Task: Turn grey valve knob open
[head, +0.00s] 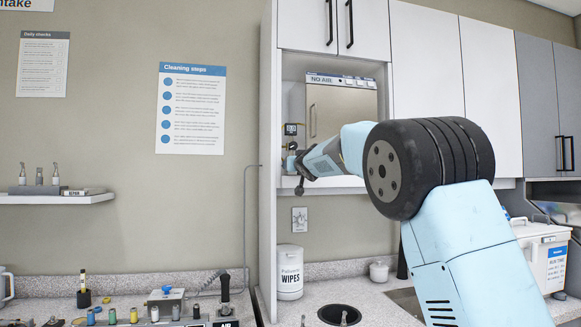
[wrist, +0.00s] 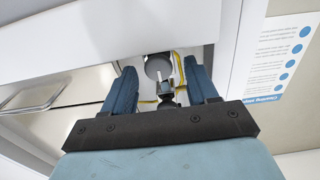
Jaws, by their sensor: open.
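My gripper (wrist: 161,70) is open in the wrist view, its two blue fingers apart. Between and beyond them is a small grey valve fitting (wrist: 166,88) with a pale upright piece and yellow lines beside it. I cannot tell which part of it is the knob. A dark grey round shape (wrist: 158,66) shows behind it. No contact with the fingers is clear. In the head view my gripper (head: 298,174) reaches into the cabinet bay, at the lower left of a unit labelled NO AIR (head: 342,105). A small dark fitting (head: 291,129) is on the bay's left side; my gripper hides part of that area.
White cabinet doors (head: 430,50) hang above and right of the bay. The cabinet's side panel (head: 268,160) stands close left of my gripper. Below, the counter holds a wipes tub (head: 290,272) and a small white pot (head: 379,271). A wall switch (head: 300,220) is under the bay.

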